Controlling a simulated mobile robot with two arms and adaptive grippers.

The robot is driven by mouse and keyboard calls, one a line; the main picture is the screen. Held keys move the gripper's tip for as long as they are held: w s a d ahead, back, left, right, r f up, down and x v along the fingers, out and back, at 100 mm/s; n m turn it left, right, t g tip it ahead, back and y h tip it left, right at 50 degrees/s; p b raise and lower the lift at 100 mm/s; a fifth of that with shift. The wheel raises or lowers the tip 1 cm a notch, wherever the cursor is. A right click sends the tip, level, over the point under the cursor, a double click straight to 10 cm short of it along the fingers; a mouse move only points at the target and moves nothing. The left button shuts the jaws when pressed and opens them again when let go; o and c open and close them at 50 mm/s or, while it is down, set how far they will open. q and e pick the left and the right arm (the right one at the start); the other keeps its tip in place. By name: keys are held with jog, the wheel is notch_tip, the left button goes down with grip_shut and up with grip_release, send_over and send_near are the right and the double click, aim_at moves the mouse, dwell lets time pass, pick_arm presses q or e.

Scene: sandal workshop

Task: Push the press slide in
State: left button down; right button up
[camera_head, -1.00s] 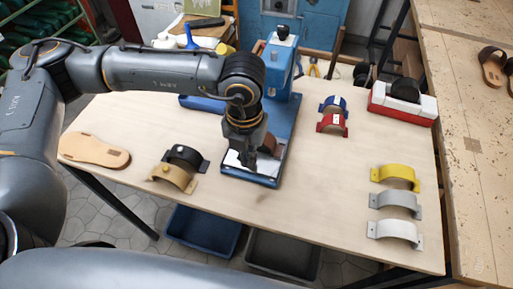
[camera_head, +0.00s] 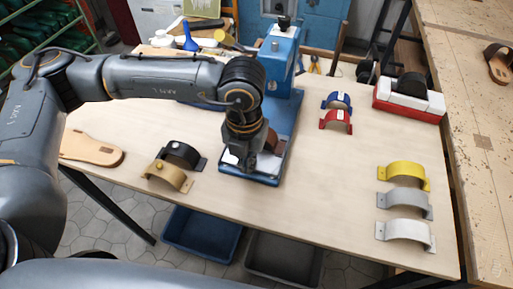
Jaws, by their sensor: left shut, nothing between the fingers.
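The blue press (camera_head: 281,62) stands at the back middle of the table. Its blue base (camera_head: 262,180) reaches toward me and carries a pale slide plate (camera_head: 230,158) at its front end. A brown piece (camera_head: 274,141) shows just right of my gripper over the base. My left gripper (camera_head: 245,165) points down over the slide plate, shut and empty. It hides the middle of the plate, and I cannot tell whether it touches it. My right gripper is not in view.
Black (camera_head: 182,155) and tan (camera_head: 168,176) straps lie left of the press, beside a sandal sole (camera_head: 92,149). Blue (camera_head: 337,101) and red (camera_head: 335,121) straps lie to its right. Yellow (camera_head: 404,175), grey and white straps line the right side. The front middle is clear.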

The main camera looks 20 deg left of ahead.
pick_arm(q)
jog(key=shift+f+b, duration=0.3)
jog(key=shift+f, duration=0.1)
jog(key=shift+r, duration=0.1)
jog(key=shift+w, duration=0.1)
